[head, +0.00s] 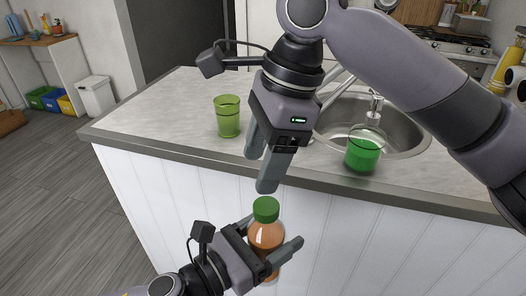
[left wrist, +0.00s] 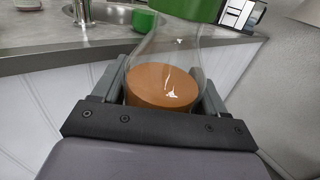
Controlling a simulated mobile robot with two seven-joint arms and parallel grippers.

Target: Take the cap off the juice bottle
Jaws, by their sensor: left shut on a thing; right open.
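The juice bottle (head: 266,236) is clear with orange-brown juice in it. It stands roughly upright in my left gripper (head: 272,256), which is shut around its body in front of the counter. The green cap (head: 266,209) is on top of the bottle. In the left wrist view the bottle (left wrist: 165,75) is between the two fingers and the cap (left wrist: 188,8) is cut off by the top edge. My right gripper (head: 262,172) is open and empty, pointing down just above the cap, with a small gap between its fingertips and the cap.
The counter (head: 170,110) lies behind the grippers. On it are a green glass (head: 228,116) and a soap dispenser (head: 365,150) with green liquid, beside the sink (head: 405,135). The white counter front (head: 150,195) is close behind the bottle. Open floor (head: 50,200) lies at left.

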